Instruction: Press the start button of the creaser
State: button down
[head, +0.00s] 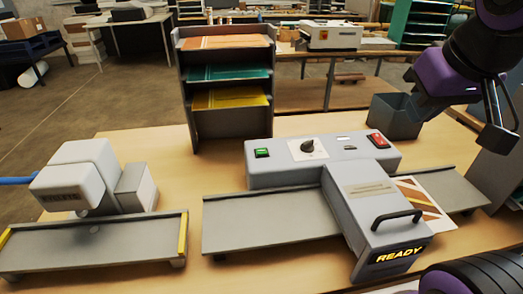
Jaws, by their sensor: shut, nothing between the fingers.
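A grey machine (285,165) with a lit READY display (402,254) stands on the table in the head view. Its rear housing carries a green button (262,153) at the left, a black dial (308,146) in the middle and a red switch (378,140) at the right. I cannot tell from lettering which one is the creaser. My gripper (500,138) is at the upper right, shut and empty, apart from both machines and right of the red switch.
A printed sheet (424,203) lies on the grey machine's right feed bed. A shelf rack (188,95) with coloured paper stands behind it. A grey bin (394,117) stands near my gripper. A black handle (398,218) rises from the front housing.

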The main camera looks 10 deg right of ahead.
jog(key=w+a+f, duration=0.2)
jog(key=w+a, duration=0.2)
jog(key=w, duration=0.4)
jog(key=m+t+y, duration=0.2)
jog(key=y, duration=0.4)
send_over(264, 150)
notch_tip(264, 150, down, 11)
jog(key=shift+a, duration=0.1)
jog(key=shift+f, duration=4.35)
jog(key=shift+f, duration=0.15)
jog(key=shift+f, duration=0.3)
